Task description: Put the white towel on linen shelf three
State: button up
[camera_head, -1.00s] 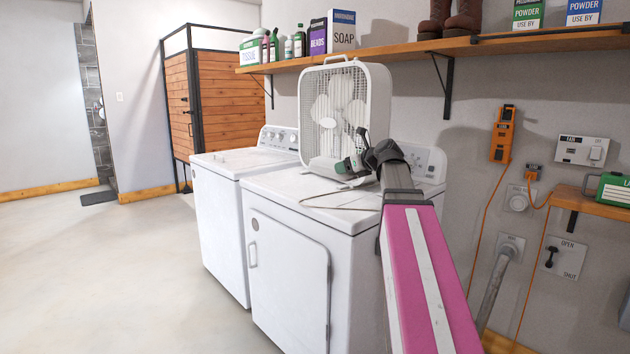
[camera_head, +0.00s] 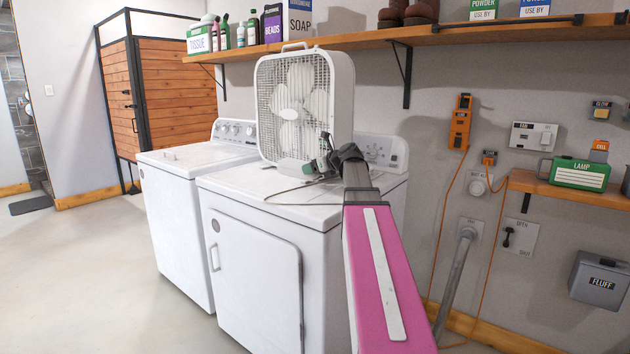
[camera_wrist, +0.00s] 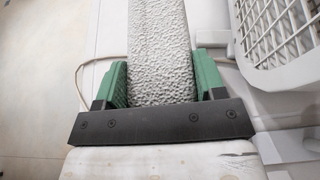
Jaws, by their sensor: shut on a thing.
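My gripper (camera_head: 316,160) reaches over the top of the nearer white machine, in front of the box fan. In the wrist view, the green fingers of my gripper (camera_wrist: 163,78) are shut on a pale, rough-textured white towel (camera_wrist: 160,45). The towel runs as a thick strip between the fingers and past the top of the picture. In the head view the towel is small and hard to tell apart from the fan's base. No label for linen shelf three can be read in either view.
The white box fan (camera_head: 304,105) stands on the nearer machine (camera_head: 250,262), close to my gripper. A thin cord (camera_head: 285,202) lies there too. A wooden wall shelf (camera_head: 450,36) holds boxes, bottles and boots. A lower shelf (camera_head: 565,190) holds a green lamp box (camera_head: 575,174). Open floor lies left.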

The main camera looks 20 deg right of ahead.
aim_at(316, 180)
jog(key=shift+w+d+f, duration=0.5)
jog(key=shift+d+f, duration=0.1)
jog(key=shift+d, duration=0.05)
jog(key=shift+f, duration=1.85)
jog(key=o, duration=1.1)
jog(key=shift+f, duration=0.15)
